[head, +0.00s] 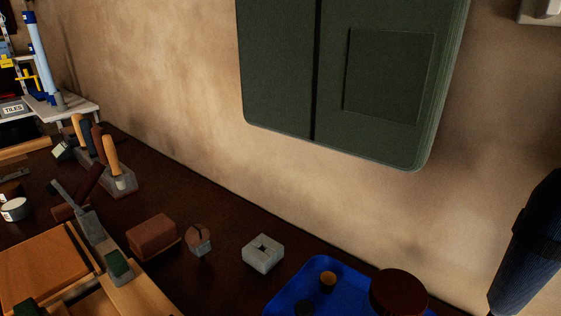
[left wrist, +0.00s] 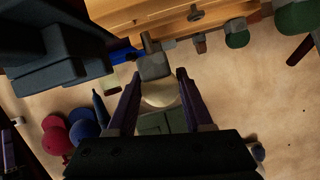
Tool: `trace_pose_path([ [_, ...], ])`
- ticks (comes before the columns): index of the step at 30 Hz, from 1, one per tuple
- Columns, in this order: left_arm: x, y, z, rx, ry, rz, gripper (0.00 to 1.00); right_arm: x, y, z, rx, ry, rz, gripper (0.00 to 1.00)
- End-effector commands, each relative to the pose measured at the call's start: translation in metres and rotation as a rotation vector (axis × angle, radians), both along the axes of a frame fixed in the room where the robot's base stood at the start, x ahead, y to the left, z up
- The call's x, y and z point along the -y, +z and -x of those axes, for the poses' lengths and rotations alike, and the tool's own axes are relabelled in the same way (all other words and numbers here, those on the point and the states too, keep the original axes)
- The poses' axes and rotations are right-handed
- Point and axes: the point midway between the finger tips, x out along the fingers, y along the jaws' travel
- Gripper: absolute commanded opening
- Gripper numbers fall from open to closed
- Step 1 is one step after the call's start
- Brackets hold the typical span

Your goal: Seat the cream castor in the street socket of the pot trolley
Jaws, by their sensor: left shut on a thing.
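The cream castor (left wrist: 160,93) shows in the left wrist view as a rounded cream wheel below a grey block with a short stem. My left gripper (left wrist: 158,78) is shut on it, with one purple finger on each side. The castor is apart from the wooden structure above it as far as I can see. I cannot tell for sure whether this wooden structure (left wrist: 150,12), with a dark fitting on its face, is the pot trolley. I cannot make out the street socket. My left gripper is outside the head view, and my right gripper shows in neither view.
In the head view, a grey block with a hole (head: 263,253), a brown block (head: 153,236) and a blue tray (head: 283,290) stand on the dark bench. A dark green cabinet (head: 280,70) hangs above. Red (left wrist: 56,135) and green (left wrist: 237,39) rounded things show in the wrist view.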

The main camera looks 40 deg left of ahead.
Motion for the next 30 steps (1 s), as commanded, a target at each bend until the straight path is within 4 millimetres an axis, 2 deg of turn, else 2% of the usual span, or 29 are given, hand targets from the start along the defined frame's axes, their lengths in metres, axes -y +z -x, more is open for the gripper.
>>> trace_pose_path([
  [30, -0.0003, 0.0014, 0.0001, -0.001, 0.001, 0.001, 0.00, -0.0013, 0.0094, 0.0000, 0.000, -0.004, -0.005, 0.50],
])
